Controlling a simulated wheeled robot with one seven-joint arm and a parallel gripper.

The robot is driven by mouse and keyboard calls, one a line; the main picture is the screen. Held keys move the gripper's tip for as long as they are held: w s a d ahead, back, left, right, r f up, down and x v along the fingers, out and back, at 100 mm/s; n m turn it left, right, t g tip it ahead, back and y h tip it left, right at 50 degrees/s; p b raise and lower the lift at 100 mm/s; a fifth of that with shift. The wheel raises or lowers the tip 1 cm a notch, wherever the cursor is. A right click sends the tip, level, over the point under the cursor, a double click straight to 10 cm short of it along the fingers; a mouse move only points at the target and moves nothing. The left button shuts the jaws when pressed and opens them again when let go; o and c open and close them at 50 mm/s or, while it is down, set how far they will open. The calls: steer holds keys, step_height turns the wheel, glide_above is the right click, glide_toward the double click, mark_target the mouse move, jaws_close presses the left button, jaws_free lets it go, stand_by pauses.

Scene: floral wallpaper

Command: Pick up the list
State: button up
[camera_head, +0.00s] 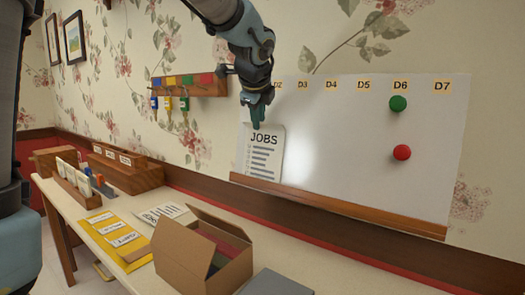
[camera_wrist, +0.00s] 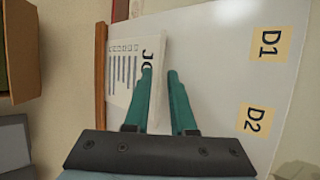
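The list is a white sheet headed "JOBS" (camera_head: 264,158) with several lines, upright against the left end of the whiteboard (camera_head: 330,150), just above its wooden ledge. In the wrist view the list (camera_wrist: 122,75) appears turned sideways, its heading partly hidden by a finger. My gripper (camera_head: 257,122) is at the list's top edge in the head view. In the wrist view my gripper (camera_wrist: 159,72) has two teal fingers with a gap between them, one overlapping the list and the other beside its top edge. Whether the fingers touch the sheet I cannot tell.
A green magnet (camera_head: 398,103) and a red magnet (camera_head: 402,152) are on the board's right part. A key rack (camera_head: 190,84) hangs to the left. Below, the desk holds an open cardboard box (camera_head: 190,262), yellow envelopes (camera_head: 115,236), papers (camera_head: 160,213) and wooden file holders (camera_head: 125,170).

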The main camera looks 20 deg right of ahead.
jaws_close()
stand_by(1.4)
